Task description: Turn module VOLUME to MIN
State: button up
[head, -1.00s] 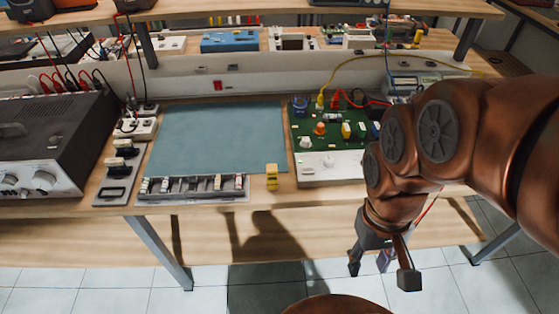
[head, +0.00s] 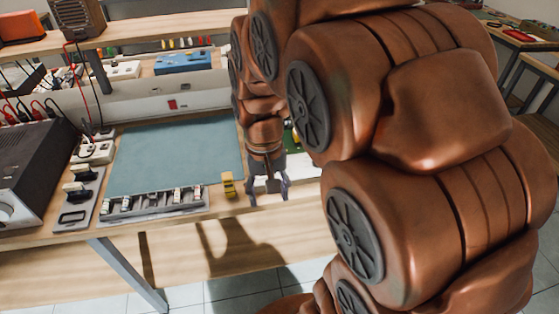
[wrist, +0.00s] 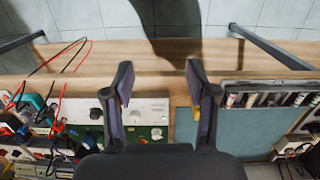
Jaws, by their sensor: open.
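The green circuit module (head: 289,138) is mostly hidden behind my arm in the head view. In the wrist view its white front panel (wrist: 152,110) shows beside the left finger, with a round pale knob (wrist: 135,113) on it. The green board (wrist: 143,133) lies beyond the panel, partly behind the gripper. No VOLUME or MIN marking is readable, and the knob's setting cannot be told. My gripper (head: 268,190) is open and empty, pointing down at the bench's front edge. The wrist view also shows its spread fingers (wrist: 160,80).
A blue-green mat (head: 180,155) covers the bench middle. A yellow block (head: 229,185) stands close left of my gripper. A slotted rack (head: 155,203) lies at the mat's front. Red and black cables (wrist: 62,62) lie left in the wrist view.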

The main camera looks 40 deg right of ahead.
jog(key=w+d+f+m, duration=0.1)
jog(key=w+d, duration=0.4)
jog(key=w+d+f+m, duration=0.2)
jog(key=w+d, duration=0.3)
jog(key=w, duration=0.1)
jog(key=w+d+f+m+t+p, duration=0.1)
jog(key=w+d+f+m, duration=0.1)
jog(key=w+d, duration=0.3)
jog(key=shift+w+d, duration=0.15)
jog(key=shift+w, duration=0.15)
jog(key=shift+f, duration=0.6)
jog(key=shift+w+f+p, duration=0.1)
jog(key=shift+f+p, duration=1)
jog(key=shift+f, duration=2.3)
jog(key=shift+c, duration=0.2)
grip_shut()
